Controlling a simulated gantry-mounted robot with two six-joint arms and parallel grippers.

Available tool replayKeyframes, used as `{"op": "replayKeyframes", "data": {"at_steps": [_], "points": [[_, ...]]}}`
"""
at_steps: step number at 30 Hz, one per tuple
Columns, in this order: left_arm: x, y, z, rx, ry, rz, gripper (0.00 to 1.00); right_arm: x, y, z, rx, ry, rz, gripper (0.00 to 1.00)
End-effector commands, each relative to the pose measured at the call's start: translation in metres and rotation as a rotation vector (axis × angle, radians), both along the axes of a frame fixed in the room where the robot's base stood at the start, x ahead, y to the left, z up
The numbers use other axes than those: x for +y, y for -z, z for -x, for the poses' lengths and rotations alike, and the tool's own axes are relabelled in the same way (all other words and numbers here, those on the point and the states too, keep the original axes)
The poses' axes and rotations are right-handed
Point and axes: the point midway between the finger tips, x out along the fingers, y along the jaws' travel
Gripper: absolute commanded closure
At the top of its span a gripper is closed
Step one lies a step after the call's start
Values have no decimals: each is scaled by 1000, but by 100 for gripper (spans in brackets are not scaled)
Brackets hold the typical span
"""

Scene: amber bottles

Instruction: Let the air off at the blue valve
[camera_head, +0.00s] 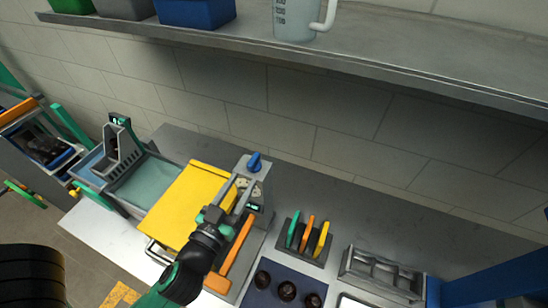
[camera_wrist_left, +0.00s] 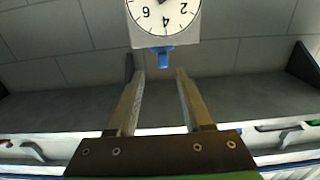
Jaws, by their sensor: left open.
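The blue valve (camera_head: 254,162) sits on top of a grey unit (camera_head: 258,200) beside a yellow panel (camera_head: 190,205). My left gripper (camera_head: 233,197) is open, just in front of this unit, and its fingers cover part of it. In the left wrist view a round white gauge (camera_wrist_left: 163,14) appears upside down at the top. A blue part (camera_wrist_left: 160,56) hangs below it in that picture, just beyond and between the tips of my open, empty gripper (camera_wrist_left: 160,72). No contact can be made out. My right gripper is not in view.
An orange bar (camera_head: 238,250) lies right of my left wrist. A shelf (camera_head: 350,62) with bins and a jug runs above.

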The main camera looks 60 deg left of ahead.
Motion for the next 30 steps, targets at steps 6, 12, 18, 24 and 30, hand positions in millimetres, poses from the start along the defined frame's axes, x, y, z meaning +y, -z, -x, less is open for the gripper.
{"op": "replayKeyframes", "data": {"at_steps": [6,12,18,24,30], "points": [[7,-3,-8,2,-3,1,50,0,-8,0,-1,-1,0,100],[33,-6,-39,0,-4,1,50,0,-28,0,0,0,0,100],[60,-4,-72,-1,-1,2,50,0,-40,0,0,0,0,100],[73,-1,-89,-1,1,2,50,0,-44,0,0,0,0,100],[74,0,-90,0,2,3,50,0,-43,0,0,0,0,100]]}}
